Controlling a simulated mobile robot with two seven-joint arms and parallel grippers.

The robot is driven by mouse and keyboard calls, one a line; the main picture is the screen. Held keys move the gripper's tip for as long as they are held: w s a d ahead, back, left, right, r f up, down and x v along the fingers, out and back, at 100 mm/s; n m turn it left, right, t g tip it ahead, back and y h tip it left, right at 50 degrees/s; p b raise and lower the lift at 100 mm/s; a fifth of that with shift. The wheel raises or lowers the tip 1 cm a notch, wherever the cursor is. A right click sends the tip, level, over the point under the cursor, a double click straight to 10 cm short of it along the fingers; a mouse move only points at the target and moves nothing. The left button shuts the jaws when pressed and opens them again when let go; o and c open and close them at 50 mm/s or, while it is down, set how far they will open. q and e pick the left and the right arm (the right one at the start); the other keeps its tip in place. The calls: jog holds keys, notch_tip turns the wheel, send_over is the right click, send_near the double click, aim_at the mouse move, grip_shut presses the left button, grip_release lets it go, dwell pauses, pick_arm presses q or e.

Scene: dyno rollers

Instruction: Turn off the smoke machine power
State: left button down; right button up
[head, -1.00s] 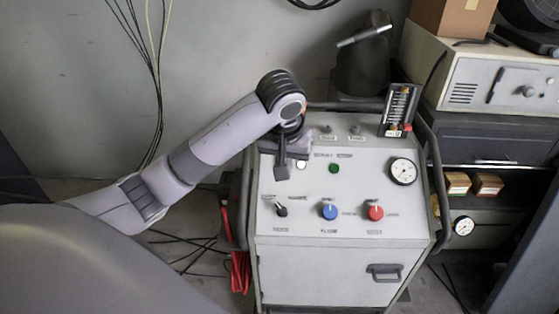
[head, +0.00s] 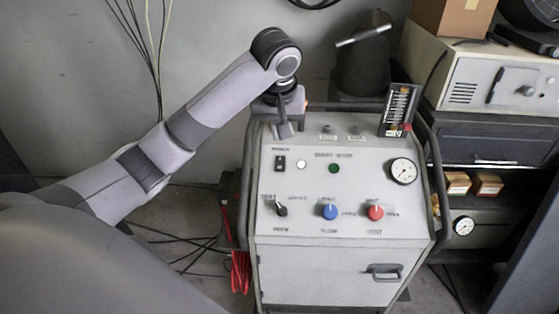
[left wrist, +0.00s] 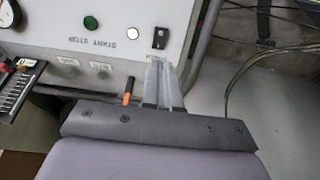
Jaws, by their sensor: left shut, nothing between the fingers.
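The smoke machine (head: 300,215) is a light grey cabinet on a tubular frame. A black rocker power switch (head: 280,164) sits at the upper left of its sloped panel, beside a white button (head: 301,164) and a green button (head: 334,168). In the left wrist view the switch (left wrist: 160,38) is just beyond the fingertips. My left gripper (head: 284,134) is shut and empty, at the panel's top left edge just behind the switch and apart from it. Its fingers (left wrist: 160,66) point toward the switch. Which way the rocker is tipped is too small to tell. My right gripper is out of view.
Lower on the panel are a black selector (head: 281,210), a blue knob (head: 330,211) and a red knob (head: 376,212). A gauge (head: 403,171) and a flowmeter (head: 397,108) stand at right. Red hose (head: 240,272) and cables lie at left.

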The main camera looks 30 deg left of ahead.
pick_arm(q)
jog(key=f, duration=0.2)
send_near(280, 167)
jog(key=x, duration=0.7)
